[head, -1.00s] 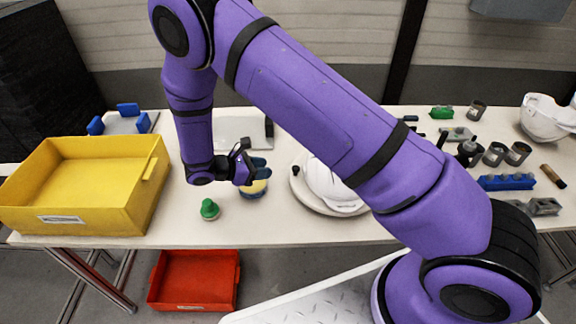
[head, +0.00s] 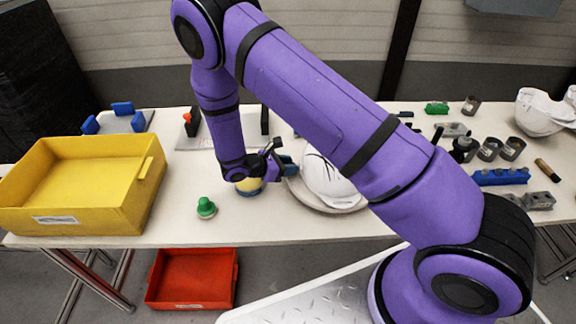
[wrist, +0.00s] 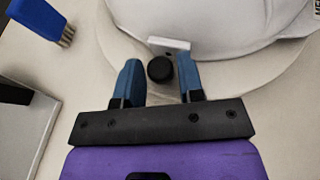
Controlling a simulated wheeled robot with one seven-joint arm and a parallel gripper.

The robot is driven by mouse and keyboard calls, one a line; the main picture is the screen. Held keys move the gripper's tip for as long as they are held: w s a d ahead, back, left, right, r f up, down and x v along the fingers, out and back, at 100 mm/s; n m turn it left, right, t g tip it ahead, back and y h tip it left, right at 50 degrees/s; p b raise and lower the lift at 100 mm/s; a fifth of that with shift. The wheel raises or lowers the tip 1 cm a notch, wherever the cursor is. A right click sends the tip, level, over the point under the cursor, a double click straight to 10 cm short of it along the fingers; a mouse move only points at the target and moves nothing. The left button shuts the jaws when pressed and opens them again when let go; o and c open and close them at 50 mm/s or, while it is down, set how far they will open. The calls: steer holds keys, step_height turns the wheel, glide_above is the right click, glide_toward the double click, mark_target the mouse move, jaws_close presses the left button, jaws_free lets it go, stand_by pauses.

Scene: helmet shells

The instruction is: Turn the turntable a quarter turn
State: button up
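The turntable (head: 326,207) is a pale round disc on the table, partly hidden by my arm. A white helmet shell (head: 325,181) sits on it. In the wrist view the disc (wrist: 112,42) curves around the shell (wrist: 230,25). A black round knob (wrist: 160,69) stands near the disc's rim, beside a small white block (wrist: 169,45). My gripper (head: 289,164) is at the disc's left edge. In the wrist view my gripper (wrist: 159,77) has its blue fingers apart, one on each side of the knob, with gaps showing. The knob is hidden in the head view.
A yellow bin (head: 128,205) stands at the left, with a green knobbed piece (head: 206,208) right of it. A yellow-and-blue round thing (head: 249,187) is just below my gripper. A blue brush (wrist: 43,18) lies left of the disc. Blocks and cups crowd the right side.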

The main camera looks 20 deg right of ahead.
jaws_close()
steer(key=shift+s+a, duration=0.1)
steer(key=shift+s, duration=0.1)
